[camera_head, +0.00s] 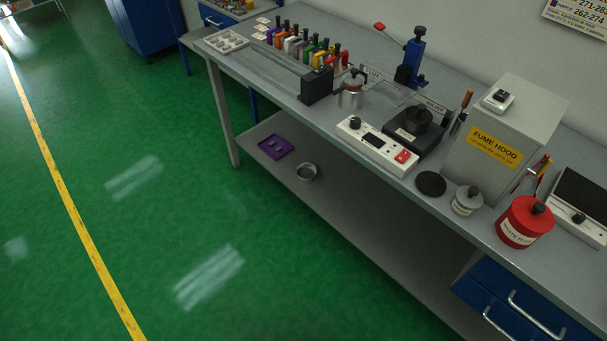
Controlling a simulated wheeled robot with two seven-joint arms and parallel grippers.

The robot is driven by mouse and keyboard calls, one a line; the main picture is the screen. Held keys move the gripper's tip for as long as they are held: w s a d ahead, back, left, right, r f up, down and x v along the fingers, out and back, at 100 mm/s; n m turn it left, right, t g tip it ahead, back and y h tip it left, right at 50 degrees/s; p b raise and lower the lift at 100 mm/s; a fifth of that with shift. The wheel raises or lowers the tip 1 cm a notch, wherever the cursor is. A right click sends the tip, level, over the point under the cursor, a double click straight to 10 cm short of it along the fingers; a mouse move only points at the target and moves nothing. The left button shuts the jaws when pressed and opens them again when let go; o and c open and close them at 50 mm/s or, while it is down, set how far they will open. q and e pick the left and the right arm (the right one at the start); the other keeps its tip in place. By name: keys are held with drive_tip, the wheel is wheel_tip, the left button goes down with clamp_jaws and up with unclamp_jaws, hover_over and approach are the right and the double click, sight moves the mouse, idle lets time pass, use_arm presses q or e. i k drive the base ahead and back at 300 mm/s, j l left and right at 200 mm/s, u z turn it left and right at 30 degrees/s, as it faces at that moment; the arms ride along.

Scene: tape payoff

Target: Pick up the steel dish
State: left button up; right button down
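A small round steel dish (307,172) sits on the lower shelf (340,212) of the workbench, close to the shelf's front edge. It looks upright, open at the top and empty, and nothing touches it. A purple tray (276,147) lies on the same shelf, up and to the left of the dish, with a gap between them. Neither of my grippers shows in the head view, so their position relative to the dish cannot be seen.
The grey bench top (290,88) overhangs the shelf. It carries a row of coloured holders, a steel pot (351,92), a hot plate (414,130), a fume hood (505,130) and a red waste can (523,222). Blue drawers (515,305) stand at lower right. Green floor in front is clear.

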sight(305, 172)
drive_tip(key=i+j+z, duration=0.25)
drive_tip(key=i, duration=0.45)
drive_tip(key=i+j+z, duration=0.25)
drive_tip(key=i+j, duration=0.25)
drive_tip(key=i, duration=0.2)
drive_tip(key=i+j+z, duration=0.25)
drive_tip(key=i+j, duration=0.3)
drive_tip(key=i, duration=0.05)
